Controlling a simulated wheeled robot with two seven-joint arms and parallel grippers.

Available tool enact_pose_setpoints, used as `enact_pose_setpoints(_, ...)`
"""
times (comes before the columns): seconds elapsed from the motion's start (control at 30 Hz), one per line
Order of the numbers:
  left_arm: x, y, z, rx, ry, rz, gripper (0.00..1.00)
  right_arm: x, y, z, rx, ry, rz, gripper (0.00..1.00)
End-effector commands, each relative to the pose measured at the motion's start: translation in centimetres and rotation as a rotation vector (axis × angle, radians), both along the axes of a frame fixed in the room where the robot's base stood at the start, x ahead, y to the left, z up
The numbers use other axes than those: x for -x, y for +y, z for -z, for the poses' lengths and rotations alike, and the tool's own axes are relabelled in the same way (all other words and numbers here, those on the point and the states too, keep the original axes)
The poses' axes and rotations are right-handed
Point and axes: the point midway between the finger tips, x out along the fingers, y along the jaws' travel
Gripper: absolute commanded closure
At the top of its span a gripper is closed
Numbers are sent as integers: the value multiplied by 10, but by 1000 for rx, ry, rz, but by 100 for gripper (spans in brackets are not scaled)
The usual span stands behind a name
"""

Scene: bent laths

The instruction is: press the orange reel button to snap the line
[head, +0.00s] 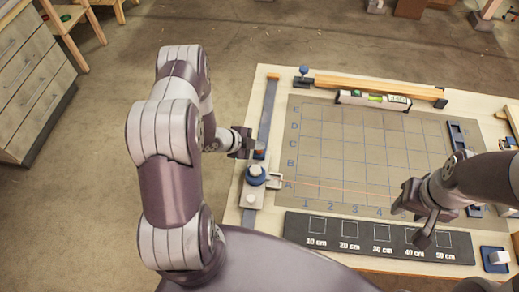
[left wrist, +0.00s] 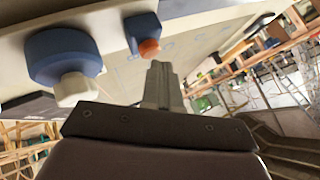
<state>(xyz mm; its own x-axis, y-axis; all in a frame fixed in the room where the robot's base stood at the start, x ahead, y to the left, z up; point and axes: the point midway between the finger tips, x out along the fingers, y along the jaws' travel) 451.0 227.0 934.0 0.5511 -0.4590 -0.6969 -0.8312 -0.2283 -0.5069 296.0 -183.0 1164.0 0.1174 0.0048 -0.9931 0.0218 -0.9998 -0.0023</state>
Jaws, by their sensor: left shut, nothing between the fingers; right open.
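The orange reel button (left wrist: 149,48) sits on a small blue block (left wrist: 140,27) in the left wrist view. A blue knob with a white part (head: 255,174) is just below in the head view. A thin orange line (head: 335,188) runs right from there across the grid near row A. My right gripper (head: 427,212) is open above the board's lower right.
The board (head: 350,140) carries a lettered and numbered grid. A dark strip (head: 375,238) with centimetre marks lies along its near edge. A spirit level (head: 373,98) and a wooden lath (head: 360,84) lie at the far edge. A blue block with a white knob (head: 496,258) stands at lower right.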

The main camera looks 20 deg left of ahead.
Motion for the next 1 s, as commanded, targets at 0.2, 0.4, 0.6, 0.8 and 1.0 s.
enact_pose_setpoints(0.2, 0, 0, 0, 0, 0, 0, 100, 0, 0, 0, 0, 0, 0, 57)
enact_pose_setpoints(0.4, 0, 0, 3, 0, 0, 0, 100, 0, 0, 2, 0, 0, 0, 57)
enact_pose_setpoints(0.6, 0, 0, 5, 0, 0, 0, 100, 0, 0, 5, 0, 0, 0, 57)
enact_pose_setpoints(0.8, 0, 0, 8, 0, 0, 0, 100, 0, 0, 7, 0, 0, 0, 57)
enact_pose_setpoints(1.0, 0, 0, 10, 0, 1, 1, 100, 0, 0, 9, 0, 0, 0, 57)
